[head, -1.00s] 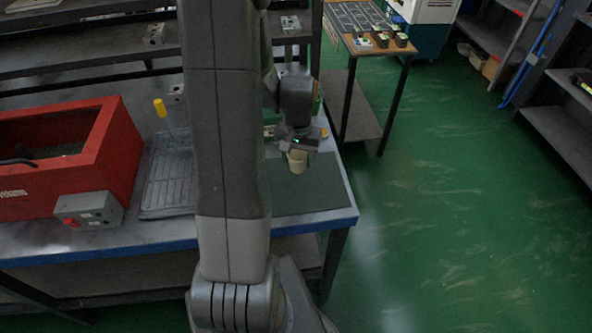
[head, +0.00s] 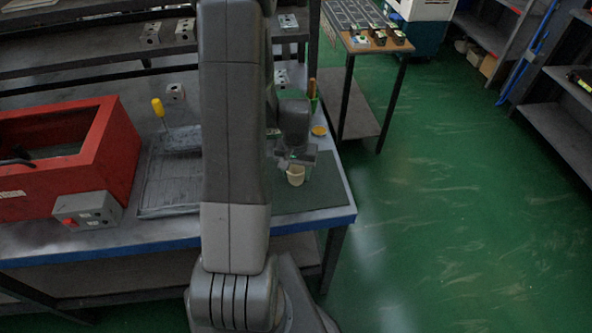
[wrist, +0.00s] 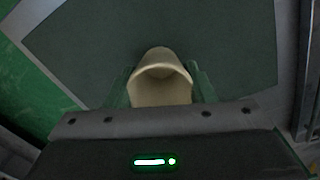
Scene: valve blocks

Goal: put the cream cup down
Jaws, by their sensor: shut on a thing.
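The cream cup (head: 295,175) is at my gripper (head: 297,163), over the dark green mat (head: 318,196) near the right end of the bench. In the wrist view the cup (wrist: 160,78) sits between the two green fingers of my gripper (wrist: 160,88), which are shut on it. Its mouth faces toward the wrist camera. The mat (wrist: 225,40) lies behind and below it. I cannot tell whether the cup's base touches the mat. My arm hides part of the bench in the head view.
A red open frame (head: 110,150), a grey box with a red knob (head: 88,210), a dark grey tray (head: 165,180) and a yellow-handled tool (head: 158,107) are left of my arm. A yellow disc (head: 319,130) lies behind the mat. The mat's right part is bare.

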